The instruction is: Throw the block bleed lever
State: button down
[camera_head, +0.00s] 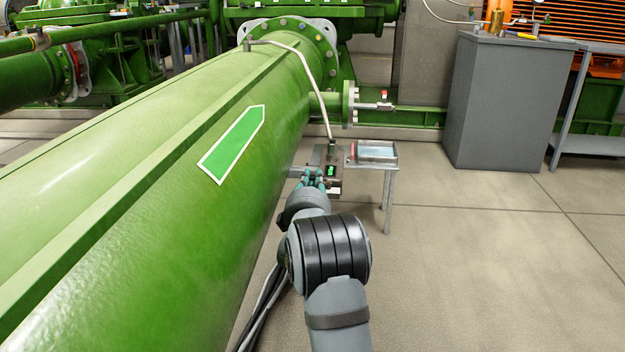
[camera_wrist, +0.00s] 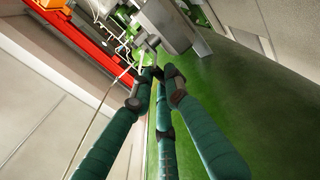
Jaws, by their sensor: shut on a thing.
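The block (camera_head: 333,158) is a small dark grey unit with a lit green patch, beside the big green pipe at the near end of a small stand. In the wrist view the grey block (camera_wrist: 168,22) is at the top, tilted. A thin bent metal lever (camera_wrist: 152,50) comes from it towards my fingertips. My gripper (camera_head: 318,176) is at the block's near side in the head view. In the wrist view my teal, dark-tipped fingers (camera_wrist: 155,84) are closed together around the lever's end. The lever's gripped end is hidden by the fingertips, and the head view does not show the lever clearly.
The green pipe (camera_head: 170,190) fills the left, close beside my arm. A clear-topped tray (camera_head: 376,151) sits on the small stand right of the block. A pale hose (camera_head: 318,85) runs down to the block. A grey cabinet (camera_head: 505,105) stands at right; the floor between is clear.

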aim_at(330, 184)
jog(key=shift+y+b, duration=0.3)
jog(key=shift+b, duration=0.05)
jog(key=d+n+g+y, duration=0.1)
jog(key=n+g+y, duration=0.1)
jog(key=n+y, duration=0.1)
jog(key=s+d+n+g+y, duration=0.1)
jog(key=n+g+y, duration=0.2)
jog(key=y, duration=0.3)
jog(key=s+d+n+g+y, duration=0.1)
jog(key=n+g+y, duration=0.1)
jog(key=n+y, duration=0.2)
jog(key=shift+s+d+r+n+y, duration=0.15)
jog(key=shift+s+r+n+y, duration=0.15)
jog(key=shift+n+y, duration=0.15)
jog(key=n+g+y+p, duration=0.1)
jog(key=g+p, duration=0.1)
jog(key=n+g+y+p, duration=0.1)
jog(key=g+p, duration=0.1)
jog(key=shift+s+d+f+n, duration=0.1)
jog(key=shift+d+n, duration=0.15)
jog(key=shift+d, duration=0.15)
jog(key=shift+d+f+n+g+y+p, duration=0.15)
jog(key=shift+n+g+y+p, duration=0.2)
jog(key=shift+n+g+p, duration=0.45)
jog(key=shift+p, duration=0.35)
jog(key=c, duration=1.7)
grip_release()
